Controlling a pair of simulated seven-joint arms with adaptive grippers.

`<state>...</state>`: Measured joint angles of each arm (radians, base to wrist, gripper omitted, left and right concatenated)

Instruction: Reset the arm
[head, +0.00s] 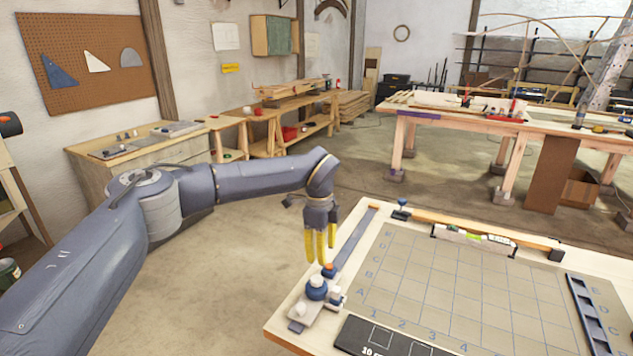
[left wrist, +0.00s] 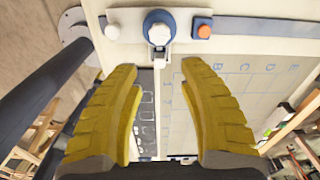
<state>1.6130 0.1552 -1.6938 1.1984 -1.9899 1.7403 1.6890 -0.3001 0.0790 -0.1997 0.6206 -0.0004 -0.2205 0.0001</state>
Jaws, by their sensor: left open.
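My left arm comes in from the left in the head view, and my left gripper (head: 321,258) points down with yellow fingers. It is above the left edge of the work table (head: 290,325), near a blue-and-white knob fixture (head: 317,287). In the left wrist view my left gripper (left wrist: 164,110) has its two yellow fingers spread apart, with nothing between them. The knob fixture (left wrist: 160,27) shows beyond the fingertips there. My right gripper is not in view.
The table carries a lettered and numbered grid board (head: 440,290), a blue strip (head: 355,242) with an orange button, a dark rail (head: 592,312) at right and a black panel (head: 385,340) at front. A long bench (head: 450,112) stands behind. Open floor lies left of the table.

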